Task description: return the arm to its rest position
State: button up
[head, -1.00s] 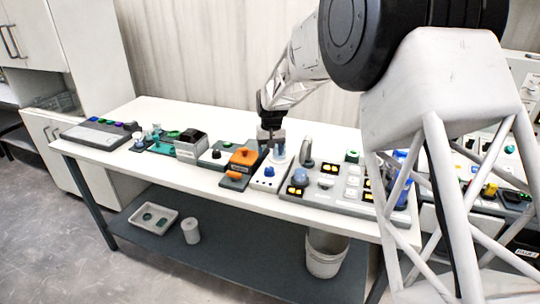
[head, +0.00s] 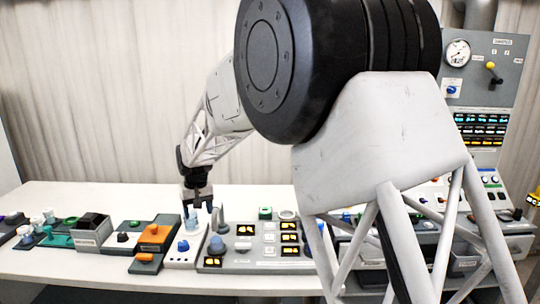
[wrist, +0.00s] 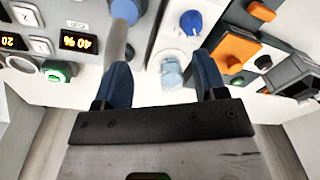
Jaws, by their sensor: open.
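My gripper (head: 197,203) is above the white table, over a white panel with a blue knob (head: 183,245). In the wrist view my gripper (wrist: 160,85) has its two blue fingers spread apart with nothing held between them. A pale blue translucent piece (wrist: 172,73) on the white panel shows in the gap between the fingers, below them; I cannot tell how far. The blue knob (wrist: 191,22) shows farther up in that view. My arm is stretched out to the left over the table, and its big joint hides part of the scene.
A grey panel with lit yellow displays (head: 262,242) and a grey upright post stand close to the gripper's right. An orange device (head: 154,234) and a grey box (head: 93,230) stand to its left. A tall control panel (head: 488,60) rises at the right. Air above the table's left is clear.

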jog(key=s+d+r+m+t, duration=0.1)
jog(key=s+d+r, duration=0.5)
jog(key=d, duration=0.2)
jog(key=s+d+r+m+t, duration=0.1)
jog(key=s+d+r, duration=0.4)
jog(key=d, duration=0.4)
jog(key=s+d+r+m, duration=0.1)
jog(key=s+d+r, duration=0.5)
jog(key=d, duration=0.2)
jog(key=s+d+m+t, duration=0.1)
jog(key=s+d+t, duration=0.1)
jog(key=s+d, duration=0.85)
jog(key=s+d+m+t, duration=0.1)
jog(key=s+d, duration=0.5)
jog(key=s, duration=1)
notch_tip(320, 180, down, 10)
jog(key=g, duration=0.2)
jog(key=shift+s+d+m+g+h, duration=0.15)
jog(key=shift+d+m+g+h, duration=0.15)
jog(key=shift+m+g, duration=0.1)
